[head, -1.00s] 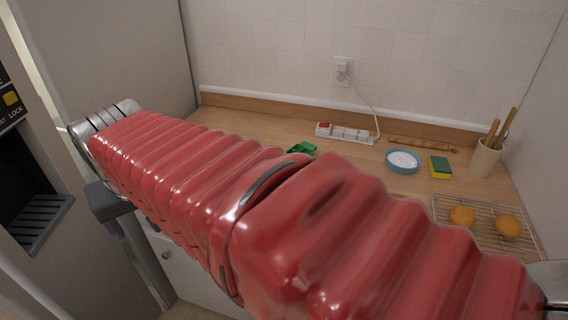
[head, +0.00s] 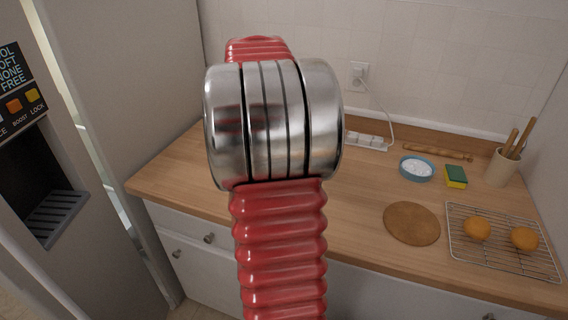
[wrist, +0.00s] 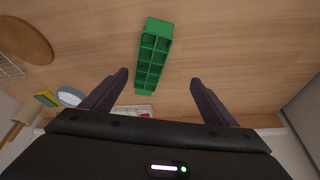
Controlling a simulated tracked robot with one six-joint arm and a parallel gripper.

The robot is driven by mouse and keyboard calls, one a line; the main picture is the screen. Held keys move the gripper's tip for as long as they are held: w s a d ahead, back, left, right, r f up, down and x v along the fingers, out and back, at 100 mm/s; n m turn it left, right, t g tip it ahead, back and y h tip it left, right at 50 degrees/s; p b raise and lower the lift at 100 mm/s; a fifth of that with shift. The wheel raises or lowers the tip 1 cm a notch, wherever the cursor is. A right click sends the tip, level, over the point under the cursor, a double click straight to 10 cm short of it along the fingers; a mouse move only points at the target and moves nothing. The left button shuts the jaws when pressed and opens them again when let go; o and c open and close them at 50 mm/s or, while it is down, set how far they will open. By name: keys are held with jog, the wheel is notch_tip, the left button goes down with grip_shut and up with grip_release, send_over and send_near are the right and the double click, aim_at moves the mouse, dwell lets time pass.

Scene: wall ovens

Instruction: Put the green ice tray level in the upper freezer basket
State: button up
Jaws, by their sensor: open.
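The green ice tray (wrist: 154,55) lies on the wooden counter in the wrist view. It is a long tray with two rows of compartments, above the space between my fingertips and slightly left of centre. My gripper (wrist: 158,78) is open and empty, with its two dark fingers apart over the counter. The tray is apart from both fingers, though their height above it is hard to judge. In the head view, my red arm hides the tray and gripper. The upper freezer basket is not visible in either view; only part of the fridge front (head: 85,110) shows at the left.
The counter's left front is clear.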

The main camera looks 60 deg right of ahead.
jog(key=shift+m+g, duration=0.4)
jog(key=shift+m, duration=0.3)
jog(key=s+d, duration=0.1)
jog(key=d, duration=0.1)
jog(key=s+d+f, duration=0.1)
jog(key=d, duration=0.1)
jog(key=shift+s, duration=0.2)
jog(key=shift+f, duration=0.15)
jog(key=x, duration=0.8)
jog(key=shift+f, duration=0.2)
jog(key=shift+x, duration=2.6)
jog(key=shift+w+a, duration=0.15)
jog(key=shift+c, duration=0.3)
